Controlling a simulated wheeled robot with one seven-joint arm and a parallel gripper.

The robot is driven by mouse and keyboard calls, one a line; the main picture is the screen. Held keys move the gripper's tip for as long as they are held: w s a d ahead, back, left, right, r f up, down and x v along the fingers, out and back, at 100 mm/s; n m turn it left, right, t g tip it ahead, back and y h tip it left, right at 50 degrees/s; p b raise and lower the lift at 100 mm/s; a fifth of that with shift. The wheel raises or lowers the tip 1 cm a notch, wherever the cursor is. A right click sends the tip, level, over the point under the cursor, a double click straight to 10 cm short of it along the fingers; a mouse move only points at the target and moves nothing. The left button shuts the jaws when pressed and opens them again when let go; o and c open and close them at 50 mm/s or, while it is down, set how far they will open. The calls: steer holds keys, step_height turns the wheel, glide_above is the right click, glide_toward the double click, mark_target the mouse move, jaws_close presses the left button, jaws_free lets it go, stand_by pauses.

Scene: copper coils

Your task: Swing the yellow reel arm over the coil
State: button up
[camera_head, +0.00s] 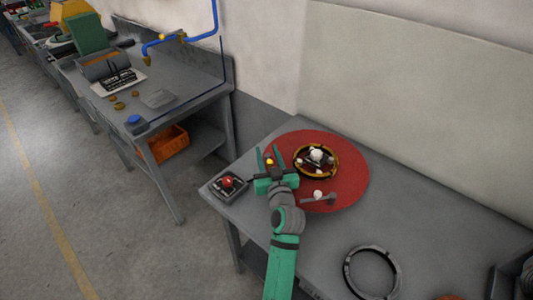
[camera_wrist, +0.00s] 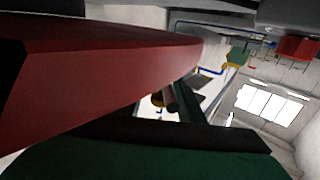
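A coil (camera_head: 301,167) with a dark and yellow-brown rim lies on a round red disc (camera_head: 350,180) on the grey bench. White parts sit in its middle. My gripper (camera_head: 268,154) is at the left edge of the disc, its two green fingers apart. A small yellow knob (camera_head: 269,161) shows between the fingers; whether they touch it I cannot tell. I cannot make out a longer yellow arm joined to it. In the wrist view, the red disc (camera_wrist: 100,75) fills the left, and a small yellow-brown piece (camera_wrist: 158,99) shows beside a dark finger.
A box with a red button (camera_head: 228,182) stands left of my gripper. A white ball (camera_head: 318,194) and a grey tool lie on the disc's front part. A black ring (camera_head: 348,268) lies at front right. Another bench (camera_head: 185,85) with a blue pipe (camera_head: 180,38) stands at back left.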

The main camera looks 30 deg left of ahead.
steer(key=shift+r, duration=0.3)
steer(key=r, duration=0.3)
steer(key=shift+s+d+r, duration=0.15)
steer(key=shift+s+r, duration=0.1)
steer(key=shift+s, duration=0.05)
steer(key=s+d+r, duration=0.2)
steer(key=s+r, duration=0.2)
steer(key=s, duration=0.2)
steer(key=s+d+r, duration=0.3)
steer(key=s+r, duration=0.2)
steer(key=s, duration=0.1)
steer(key=shift+d, duration=0.25)
steer(key=shift+s, duration=0.1)
